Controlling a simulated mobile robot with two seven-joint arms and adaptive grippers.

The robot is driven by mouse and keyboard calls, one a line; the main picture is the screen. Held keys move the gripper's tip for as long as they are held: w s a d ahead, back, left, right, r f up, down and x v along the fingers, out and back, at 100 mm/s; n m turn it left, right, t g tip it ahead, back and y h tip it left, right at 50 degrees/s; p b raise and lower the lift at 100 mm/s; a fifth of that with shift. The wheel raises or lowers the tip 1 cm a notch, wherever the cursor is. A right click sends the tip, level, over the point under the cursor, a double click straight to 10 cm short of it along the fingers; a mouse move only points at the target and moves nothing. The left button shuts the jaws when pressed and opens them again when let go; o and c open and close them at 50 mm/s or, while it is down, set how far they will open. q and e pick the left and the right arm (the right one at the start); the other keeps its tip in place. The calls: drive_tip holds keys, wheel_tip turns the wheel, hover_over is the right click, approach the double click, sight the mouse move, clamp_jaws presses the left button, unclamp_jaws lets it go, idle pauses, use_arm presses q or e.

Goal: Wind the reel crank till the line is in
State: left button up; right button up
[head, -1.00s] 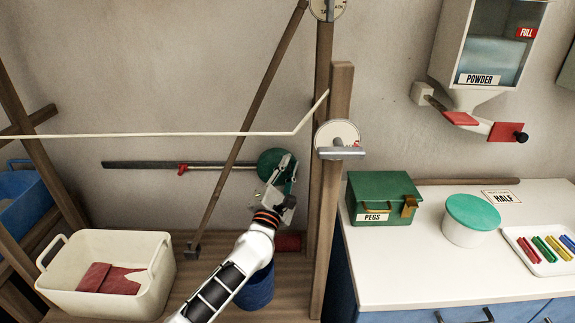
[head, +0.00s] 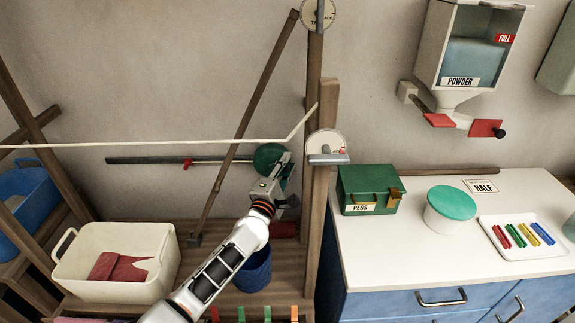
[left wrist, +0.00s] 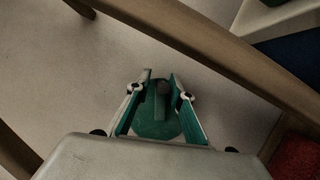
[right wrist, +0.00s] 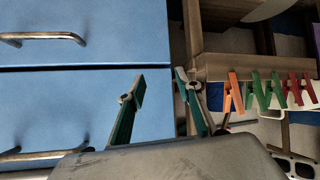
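A green round reel (head: 269,156) is on the wall side behind the wooden post, partly hidden by my left gripper (head: 286,160). In the left wrist view the green reel (left wrist: 158,126) has a crank arm with a dark knob (left wrist: 163,88). The knob shows between the two fingers of my left gripper (left wrist: 161,75), with gaps on both sides; I cannot tell whether they touch it. The pale line (head: 180,143) runs across from the left and bends up to the post. My right gripper (right wrist: 158,77) is open and empty, before blue drawers, out of the head view.
The wooden post (head: 323,200) stands close right of my left gripper, bearing a white disc (head: 325,143) with a grey bar. A slanted pole (head: 245,125) is left. A white basin (head: 115,245), blue bucket (head: 254,270) and white counter (head: 400,235) stand around. Coloured pegs (right wrist: 265,90) hang near my right gripper.

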use_arm(q)
drive_tip(key=shift+s+f, duration=0.15)
drive_tip(key=shift+s, duration=0.3)
drive_tip(key=r+v, duration=0.1)
drive_tip(key=v, duration=1)
drive_tip(key=shift+a+f, duration=0.2)
drive_tip(key=shift+f, duration=0.15)
